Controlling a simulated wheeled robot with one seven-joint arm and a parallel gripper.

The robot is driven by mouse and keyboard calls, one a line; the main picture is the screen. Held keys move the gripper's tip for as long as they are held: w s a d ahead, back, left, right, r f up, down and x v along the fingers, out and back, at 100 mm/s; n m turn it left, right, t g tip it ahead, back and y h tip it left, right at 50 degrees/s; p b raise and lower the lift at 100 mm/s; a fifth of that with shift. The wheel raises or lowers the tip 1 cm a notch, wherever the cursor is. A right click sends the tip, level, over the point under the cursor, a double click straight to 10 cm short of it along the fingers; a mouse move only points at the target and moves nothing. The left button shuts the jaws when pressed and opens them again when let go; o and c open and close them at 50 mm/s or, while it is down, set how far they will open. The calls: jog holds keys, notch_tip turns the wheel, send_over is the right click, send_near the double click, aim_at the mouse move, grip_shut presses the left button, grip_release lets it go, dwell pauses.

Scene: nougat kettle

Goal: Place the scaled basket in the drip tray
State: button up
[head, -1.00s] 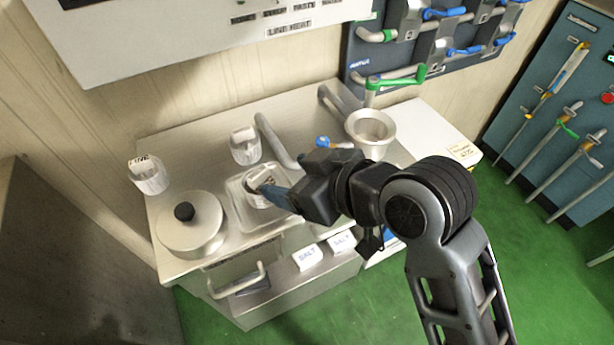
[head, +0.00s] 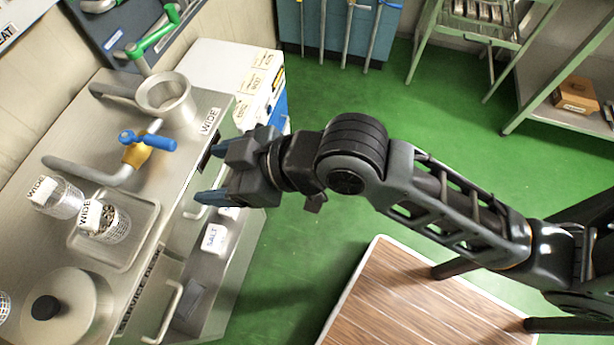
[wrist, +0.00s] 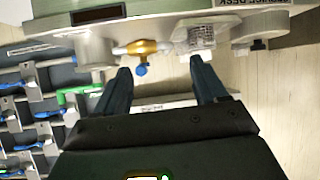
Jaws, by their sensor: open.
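A mesh basket with dark brown crust inside and a WIDE tag (head: 114,226) stands in the shallow square drip tray (head: 140,249) on the steel counter. It looks upright, maybe slightly tilted. A second, cleaner-looking basket with a WIDE tag (head: 62,201) stands on the counter just behind the tray, outside it. My gripper (head: 208,175) is open and empty, to the right of the tray near the counter's front edge, clear of both baskets. In the wrist view its two fingers (wrist: 163,82) are spread with nothing between them.
A lidded pot (head: 65,310) stands left of the tray. A pipe with a brass, blue-handled valve (head: 137,150) and a metal funnel cup (head: 166,100) stand behind and right. Another basket (head: 3,306) is cut off at the left edge.

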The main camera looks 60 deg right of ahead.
jog(key=s+d+f+m+t+h, duration=0.25)
jog(key=s+d, duration=0.45)
jog(key=s, duration=0.5)
jog(key=s+r+m+t+h, duration=0.1)
jog(key=s+r, duration=0.5)
jog(key=s, duration=0.6)
jog(key=shift+m+h, duration=0.45)
jog(key=shift+m, duration=0.2)
